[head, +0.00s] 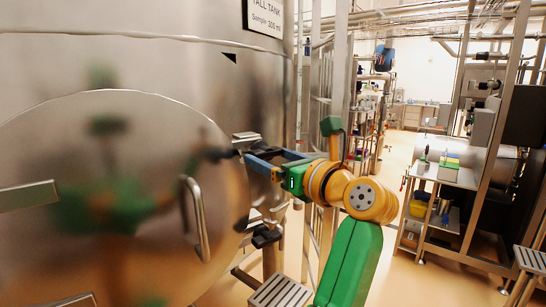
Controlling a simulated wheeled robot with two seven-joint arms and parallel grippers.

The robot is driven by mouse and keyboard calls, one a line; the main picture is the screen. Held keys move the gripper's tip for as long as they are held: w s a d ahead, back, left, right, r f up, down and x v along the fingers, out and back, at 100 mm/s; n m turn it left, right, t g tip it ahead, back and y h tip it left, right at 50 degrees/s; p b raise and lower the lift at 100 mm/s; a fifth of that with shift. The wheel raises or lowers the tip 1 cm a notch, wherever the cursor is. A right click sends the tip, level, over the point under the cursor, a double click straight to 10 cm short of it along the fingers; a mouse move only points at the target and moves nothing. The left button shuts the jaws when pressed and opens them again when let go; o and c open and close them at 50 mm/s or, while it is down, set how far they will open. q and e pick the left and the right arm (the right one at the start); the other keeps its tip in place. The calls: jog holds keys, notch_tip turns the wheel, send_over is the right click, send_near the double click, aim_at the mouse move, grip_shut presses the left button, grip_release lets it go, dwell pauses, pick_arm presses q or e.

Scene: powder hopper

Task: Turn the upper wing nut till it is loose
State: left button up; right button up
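The upper wing nut (241,148) is a small dark piece at the right rim of the round steel door (120,235), beside a metal bracket. A lower dark knob (266,236), likely the lower wing nut, sits on the rim below. My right gripper is not in view.
The door has a curved handle (197,218) left of my gripper and a bar (28,196) at the far left. A grey step (281,293) stands below. A steel table (446,174) with items stands at the right. Open floor lies between.

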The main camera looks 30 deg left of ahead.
pick_arm(q)
jog(key=c, duration=0.7)
jog(key=shift+o, duration=0.2)
jog(key=n, duration=0.4)
jog(key=shift+b, duration=0.35)
jog(key=n, duration=0.5)
jog(key=shift+w+d+r, duration=0.1)
jog(key=shift+w+r, duration=0.05)
jog(key=n, duration=0.4)
jog(key=shift+r+n+b, duration=0.1)
jog(key=shift+n+b, duration=0.2)
jog(key=shift+b, duration=0.1)
jog(key=shift+r+n, duration=0.1)
jog(key=shift+n, duration=2)
